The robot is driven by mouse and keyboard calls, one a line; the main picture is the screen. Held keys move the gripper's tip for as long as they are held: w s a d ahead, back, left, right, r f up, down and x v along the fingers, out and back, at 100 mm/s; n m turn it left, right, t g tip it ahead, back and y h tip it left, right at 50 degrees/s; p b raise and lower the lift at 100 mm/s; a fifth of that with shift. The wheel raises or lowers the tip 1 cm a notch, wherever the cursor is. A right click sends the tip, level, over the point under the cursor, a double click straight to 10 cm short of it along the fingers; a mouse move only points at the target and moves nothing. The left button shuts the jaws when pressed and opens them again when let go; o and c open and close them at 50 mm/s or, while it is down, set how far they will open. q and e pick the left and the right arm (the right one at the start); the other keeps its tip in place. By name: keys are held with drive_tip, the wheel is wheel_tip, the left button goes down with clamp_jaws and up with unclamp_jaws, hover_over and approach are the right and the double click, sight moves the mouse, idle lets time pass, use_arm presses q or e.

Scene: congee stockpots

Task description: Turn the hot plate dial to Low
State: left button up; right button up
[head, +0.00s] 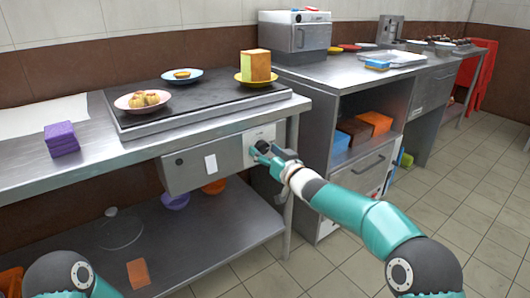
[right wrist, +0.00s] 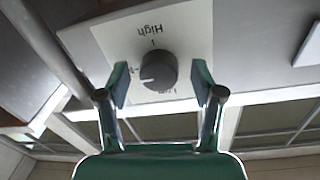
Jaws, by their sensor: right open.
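The hot plate (head: 195,103) has a dark flat top on the steel counter, with its control box (head: 217,163) below the counter edge. In the right wrist view the dial (right wrist: 158,69) is a round dark knob on a white label plate (right wrist: 99,41). The word High shows upside down above it; a partly hidden word lies below. A pale mark is on the knob's lower left. My right gripper (right wrist: 161,83) is open, its fingers on either side of the dial with visible gaps. In the head view this gripper (head: 264,152) covers most of the dial. My left gripper is out of view.
A pink plate of food (head: 143,103), a blue plate (head: 182,75) and a yellow plate with a block (head: 256,68) stand on the hot plate. A purple block (head: 61,139) lies at left. A counter leg (head: 291,180) stands right of the control box.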

drive_tip(key=shift+c, duration=0.3)
drive_tip(key=c, duration=1.1)
drive_tip(key=shift+a, duration=0.1)
